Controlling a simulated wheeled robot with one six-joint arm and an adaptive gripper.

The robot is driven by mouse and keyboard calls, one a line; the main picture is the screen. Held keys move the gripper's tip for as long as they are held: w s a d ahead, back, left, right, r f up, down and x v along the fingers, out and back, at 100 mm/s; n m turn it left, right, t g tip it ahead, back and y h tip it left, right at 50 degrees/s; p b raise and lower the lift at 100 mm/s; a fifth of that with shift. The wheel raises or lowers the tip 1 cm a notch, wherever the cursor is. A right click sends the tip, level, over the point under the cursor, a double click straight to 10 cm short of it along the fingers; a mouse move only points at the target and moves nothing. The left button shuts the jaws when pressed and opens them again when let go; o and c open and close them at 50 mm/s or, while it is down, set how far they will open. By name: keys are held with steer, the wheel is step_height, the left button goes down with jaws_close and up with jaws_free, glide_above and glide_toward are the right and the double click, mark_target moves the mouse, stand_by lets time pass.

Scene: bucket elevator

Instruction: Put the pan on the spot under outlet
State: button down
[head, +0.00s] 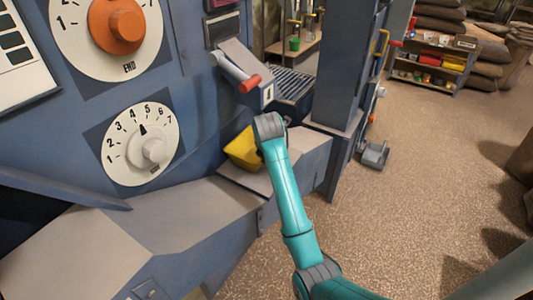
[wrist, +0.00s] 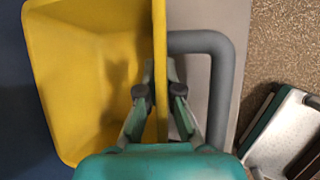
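The yellow pan (head: 243,150) is at the grey ledge of the blue machine in the head view, partly hidden by my wrist. In the wrist view the pan (wrist: 90,70) fills the left side, its hollow inside showing, with a grey loop handle (wrist: 222,75) to its right. My gripper (wrist: 160,88) has one finger on each side of the pan's near wall, the pads close against it. In the head view my gripper's fingers are hidden behind the wrist. A grey chute with a red-ended lever (head: 240,75) is above the pan; I cannot tell whether it is the outlet.
A blue post (head: 342,65) stands right of the ledge (head: 165,215). Dials (head: 140,143) cover the machine's face at left. A small grey object (head: 373,153) is on the floor beyond the post. A shelf (head: 430,65) and sacks stand at the back. The floor at right is open.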

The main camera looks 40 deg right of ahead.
steer(key=shift+f, duration=0.1)
steer(key=c, duration=1.3)
jaws_free()
steer(key=v, duration=1.2)
steer(key=shift+s, duration=0.1)
